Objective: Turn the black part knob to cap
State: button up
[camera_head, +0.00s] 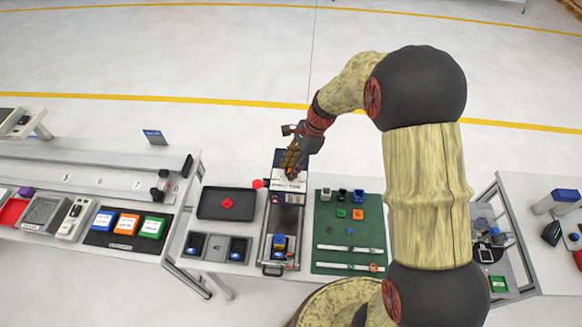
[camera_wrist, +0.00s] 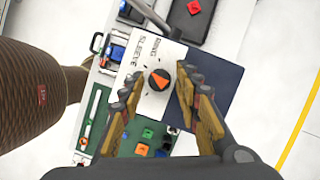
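The black part knob (camera_wrist: 160,80), with an orange pointer mark on it, sits on a white-and-dark selector panel (camera_wrist: 213,75) in the wrist view. The words SLEEVE and RING are printed beside the knob; no cap label is readable. I cannot tell exactly which label the pointer faces. My gripper (camera_wrist: 160,73) is open, its two fingers on either side of the knob, apart from each other. Whether they touch the knob is unclear. In the head view my gripper (camera_head: 297,158) is over the panel (camera_head: 290,184), and it hides the knob.
A red button (camera_head: 257,184) sticks out left of the panel. A dark tray with a red part (camera_head: 227,203) lies to the left. A green mat (camera_head: 325,235) with several small parts lies to the right. A blue part (camera_head: 280,243) sits in the station in front.

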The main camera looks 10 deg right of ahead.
grip_shut()
dwell(0.5)
jog(key=n+g, duration=0.1)
jog(key=n, duration=0.2)
jog(key=n+g+h, duration=0.1)
jog(key=n, duration=0.2)
jog(key=shift+w+n+g, duration=0.2)
jog(key=shift+n+g, duration=0.1)
jog(key=shift+n, duration=0.1)
jog(key=n, duration=0.2)
jog(key=n+h, duration=0.1)
jog(key=n, duration=0.1)
jog(key=n+g+h, duration=0.1)
jog(key=n, duration=0.1)
jog(key=shift+w+a, duration=0.1)
jog(key=shift+a, duration=0.15)
jog(key=n+h, duration=0.1)
jog(key=n, duration=0.4)
jog(key=shift+g+h+b, duration=0.3)
jog(key=shift+h, duration=0.1)
jog(key=shift+o, duration=0.8)
grip_release()
